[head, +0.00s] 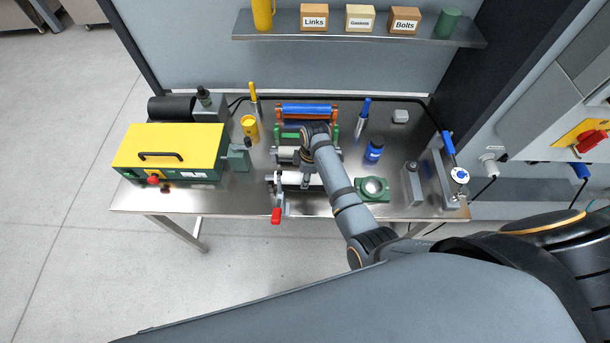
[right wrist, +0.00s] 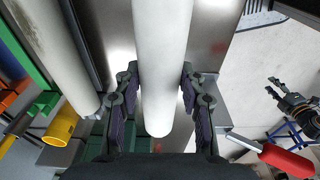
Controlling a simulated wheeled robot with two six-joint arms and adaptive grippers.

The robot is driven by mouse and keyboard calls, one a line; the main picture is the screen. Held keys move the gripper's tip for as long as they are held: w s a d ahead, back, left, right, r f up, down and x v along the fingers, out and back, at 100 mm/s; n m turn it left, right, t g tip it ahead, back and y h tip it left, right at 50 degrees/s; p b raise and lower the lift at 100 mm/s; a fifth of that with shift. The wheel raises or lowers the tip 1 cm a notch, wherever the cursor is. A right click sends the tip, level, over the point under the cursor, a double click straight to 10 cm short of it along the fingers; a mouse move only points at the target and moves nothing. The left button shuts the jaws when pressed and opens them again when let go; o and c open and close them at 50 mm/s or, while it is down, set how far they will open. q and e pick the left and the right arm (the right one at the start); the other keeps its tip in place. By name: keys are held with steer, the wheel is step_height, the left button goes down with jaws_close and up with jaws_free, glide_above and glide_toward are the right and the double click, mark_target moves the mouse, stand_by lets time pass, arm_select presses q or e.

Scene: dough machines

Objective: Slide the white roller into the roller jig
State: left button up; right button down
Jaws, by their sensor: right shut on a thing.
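My right gripper (right wrist: 157,95) is shut on the white roller (right wrist: 165,45), with one finger on each side. In the head view the white roller (head: 291,178) lies crosswise below my right wrist, close to the metal jig with a red-handled clamp (head: 277,214). The clamp's red handle also shows in the right wrist view (right wrist: 286,160). My wrist hides part of the roller and jig, so I cannot tell whether the roller sits inside. My left gripper (right wrist: 272,87) appears at the right wrist view's edge, away from the table, small, with fingers apart.
A worn pale roller (right wrist: 58,55) lies parallel behind the held one. The yellow-lidded green machine (head: 170,146) is at left.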

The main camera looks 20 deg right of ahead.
steer(key=shift+f+b, duration=0.8)
steer(key=shift+f, duration=0.8)
stand_by(0.4)
steer(key=shift+c, duration=2.2)
jaws_free()
steer(key=shift+r, duration=0.15)
steer(key=shift+d+r+p, duration=0.1)
steer(key=shift+r+p, duration=0.9)
steer(key=shift+s+d+r, duration=0.1)
steer(key=shift+d+r, duration=0.05)
steer(key=shift+r, duration=0.9)
steer(key=shift+r, duration=0.1)
step_height(320, 180, up, 12)
steer(key=d, duration=0.1)
steer(key=shift+s+d, duration=0.15)
steer(key=shift+s, duration=0.1)
